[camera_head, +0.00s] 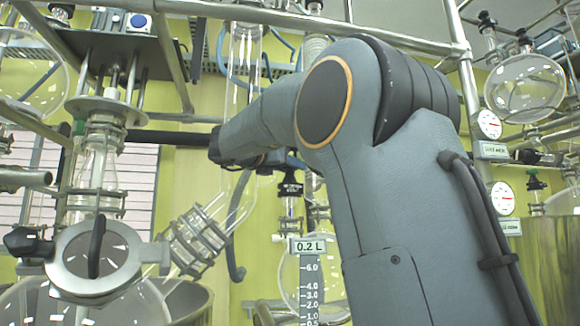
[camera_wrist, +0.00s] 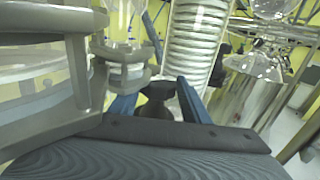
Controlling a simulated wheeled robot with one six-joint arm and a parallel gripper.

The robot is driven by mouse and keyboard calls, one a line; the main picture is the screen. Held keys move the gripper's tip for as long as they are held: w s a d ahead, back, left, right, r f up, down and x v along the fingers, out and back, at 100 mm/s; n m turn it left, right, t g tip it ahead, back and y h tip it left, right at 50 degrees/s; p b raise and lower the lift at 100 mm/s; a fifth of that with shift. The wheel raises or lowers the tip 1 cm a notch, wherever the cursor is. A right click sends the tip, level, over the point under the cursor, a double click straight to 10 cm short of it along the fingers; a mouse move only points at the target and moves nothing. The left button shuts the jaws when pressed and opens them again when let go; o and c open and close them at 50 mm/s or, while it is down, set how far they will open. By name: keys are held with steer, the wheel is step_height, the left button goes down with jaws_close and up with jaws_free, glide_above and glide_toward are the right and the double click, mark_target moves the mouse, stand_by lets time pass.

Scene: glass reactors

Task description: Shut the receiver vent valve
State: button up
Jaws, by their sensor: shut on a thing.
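In the wrist view, the two blue fingers of my gripper (camera_wrist: 158,92) are closed around a black handle (camera_wrist: 157,104), beside a glass joint with grey clamp rings (camera_wrist: 124,70). The handle looks like a valve knob; its turn position cannot be read. In the head view, my arm hides most of the gripper. The label is too small to read, and I cannot tell whether this is the held handle.
Metal rails (camera_head: 300,20) cross above. Round flasks (camera_head: 525,88) and gauges (camera_head: 489,124) are at the right. A ribbed coil condenser (camera_wrist: 197,40) rises close beyond my fingers.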

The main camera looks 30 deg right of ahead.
steer(key=o, duration=0.8)
steer(key=shift+r, duration=0.3)
steer(key=shift+c, duration=0.2)
steer(key=shift+w+d+f+n+t+y+b, duration=0.15)
steer(key=shift+n+t+y+b, duration=0.25)
steer(key=shift+t+b, duration=0.3)
steer(key=shift+n+t+y+b, duration=0.5)
steer(key=shift+n+t+y, duration=0.1)
steer(key=shift+n+t, duration=0.25)
steer(key=shift+n+t+y, duration=0.75)
steer(key=shift+t+y, duration=0.15)
steer(key=shift+t, duration=0.05)
steer(key=n+t+y+p, duration=0.2)
steer(key=y, duration=0.1)
steer(key=n+t+y+p, duration=0.1)
steer(key=p, duration=0.1)
steer(key=shift+r, duration=0.25)
steer(key=shift+f+n+y+p, duration=0.1)
steer(key=shift+n+y+p, duration=0.5)
steer(key=shift+y, duration=0.2)
steer(key=shift+t, duration=0.3)
